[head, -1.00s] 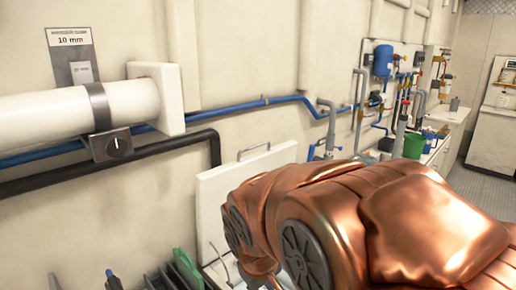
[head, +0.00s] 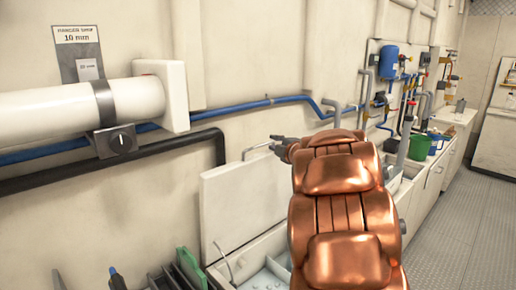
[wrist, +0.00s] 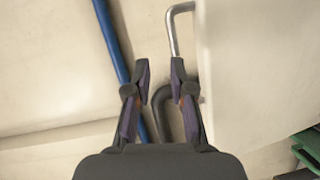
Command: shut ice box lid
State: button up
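The ice box lid (head: 238,205) is a white panel standing raised against the wall in the head view. Its metal bar handle (head: 254,149) sits at the top edge. The open ice box (head: 262,246) lies below, partly hidden by my arm. My gripper (head: 276,143) is at the handle's right end. In the wrist view my gripper (wrist: 160,70) has its two fingers apart with nothing clearly held between them. There the handle (wrist: 171,35) runs down to the right fingertip, and the lid (wrist: 250,70) fills the right side. Whether finger and handle touch, I cannot tell.
A blue pipe (head: 250,105) and a black pipe (head: 95,172) run along the wall behind the lid. A rack with green items (head: 190,268) stands left of the box. A green bucket (head: 419,147) stands on the counter; the floor (head: 460,230) at right is clear.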

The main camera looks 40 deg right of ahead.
aim_at(258, 146)
jog(key=shift+w+a+f+n+t+y+p, duration=0.1)
jog(key=shift+w+a+f+n+y+p, duration=0.3)
jog(key=shift+w+n+y, duration=0.65)
jog(key=shift+w+a+f+n+t+y+p, duration=0.1)
jog(key=shift+w+a+f+n+y+p, duration=0.2)
jog(key=shift+w+f+n+y, duration=0.7)
jog(key=shift+w+a+r+n+t+y+p, duration=0.1)
jog(key=shift+w+a+n+y+p, duration=0.35)
jog(key=shift+w, duration=1)
jog(key=shift+d, duration=0.1)
grip_shut()
jog(key=shift+f, duration=0.1)
